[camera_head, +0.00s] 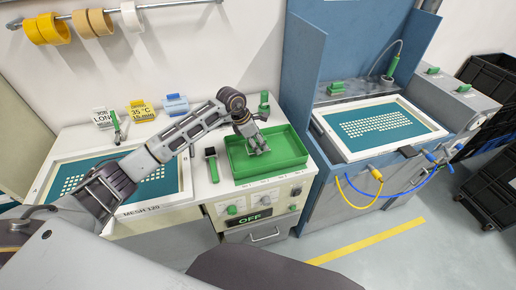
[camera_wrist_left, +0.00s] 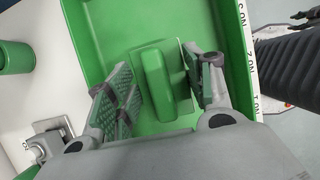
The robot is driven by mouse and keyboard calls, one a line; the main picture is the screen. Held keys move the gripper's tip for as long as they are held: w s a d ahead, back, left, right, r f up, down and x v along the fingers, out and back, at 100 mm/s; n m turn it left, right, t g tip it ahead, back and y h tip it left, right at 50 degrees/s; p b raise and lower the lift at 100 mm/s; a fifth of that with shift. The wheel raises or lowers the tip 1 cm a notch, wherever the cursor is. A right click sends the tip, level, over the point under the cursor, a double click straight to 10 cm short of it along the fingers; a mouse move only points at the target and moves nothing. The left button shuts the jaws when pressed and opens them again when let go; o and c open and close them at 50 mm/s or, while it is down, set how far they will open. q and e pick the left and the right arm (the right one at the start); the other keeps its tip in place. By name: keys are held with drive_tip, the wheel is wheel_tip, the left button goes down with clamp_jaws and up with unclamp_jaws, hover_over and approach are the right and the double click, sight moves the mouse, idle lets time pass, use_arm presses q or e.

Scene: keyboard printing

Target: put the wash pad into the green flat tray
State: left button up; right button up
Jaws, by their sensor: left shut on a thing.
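The green flat tray (camera_head: 292,152) sits on the white counter in the middle of the head view; its green wall (camera_wrist_left: 82,45) and floor fill much of the left wrist view. My left gripper (camera_head: 257,147) is over the inside of the tray, pointing down. In the left wrist view my left gripper (camera_wrist_left: 160,95) is shut on the wash pad (camera_wrist_left: 153,72), a green block with a raised grip, between its two fingers. The pad is within the tray walls in that view. I cannot tell whether it touches the tray floor.
A black-and-green hand tool (camera_head: 211,161) lies left of the tray. A green cylinder (camera_head: 264,103) stands behind it. A framed screen (camera_head: 172,178) lies at left, partly behind my arm. A blue washing station (camera_head: 297,75) with another screen (camera_head: 375,128) stands to the right.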

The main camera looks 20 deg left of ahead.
drive_tip(key=shift+d, duration=0.1)
use_arm(q)
drive_tip(key=shift+f+p, duration=0.3)
drive_tip(key=shift+f, duration=1.55)
use_arm(e)
drive_tip(key=shift+d+r, duration=0.3)
drive_tip(key=shift+d, duration=0.05)
use_arm(q)
drive_tip(key=shift+f, duration=0.2)
use_arm(e)
drive_tip(key=shift+f, duration=0.2)
use_arm(q)
drive_tip(key=o, duration=1.4)
drive_tip(key=shift+o, duration=0.2)
use_arm(e)
drive_tip(key=shift+a, duration=0.3)
use_arm(q)
drive_tip(key=shift+r, duration=0.15)
use_arm(e)
drive_tip(key=shift+r, duration=0.2)
